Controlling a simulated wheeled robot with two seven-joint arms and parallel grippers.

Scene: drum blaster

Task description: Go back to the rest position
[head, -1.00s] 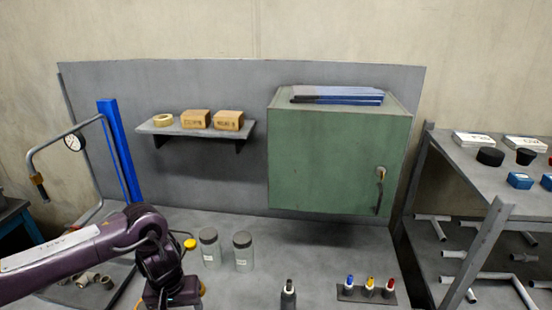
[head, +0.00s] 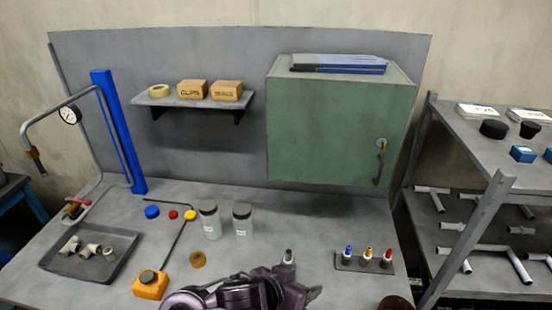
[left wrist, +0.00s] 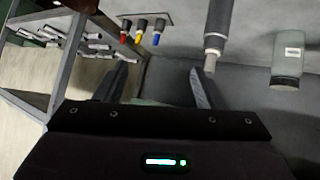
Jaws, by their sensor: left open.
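My left gripper (head: 300,292) is low in the middle of the head view, over the front of the bench (head: 330,215). In the left wrist view its two fingers (left wrist: 160,78) are apart with nothing between them. A grey bottle with a narrow pale tip (left wrist: 215,38) shows just beyond the right-hand finger. It stands behind the gripper in the head view (head: 288,258), its lower part hidden. I cannot tell if finger and bottle touch. My right gripper is not in view.
Two clear jars (head: 242,220) stand mid-bench. A small rack (head: 365,265) holds red, yellow and blue capped bottles. An orange block (head: 150,285) and a tray of fittings (head: 85,262) are left. A green cabinet (head: 325,130) hangs behind; a shelf rack (head: 480,180) stands right.

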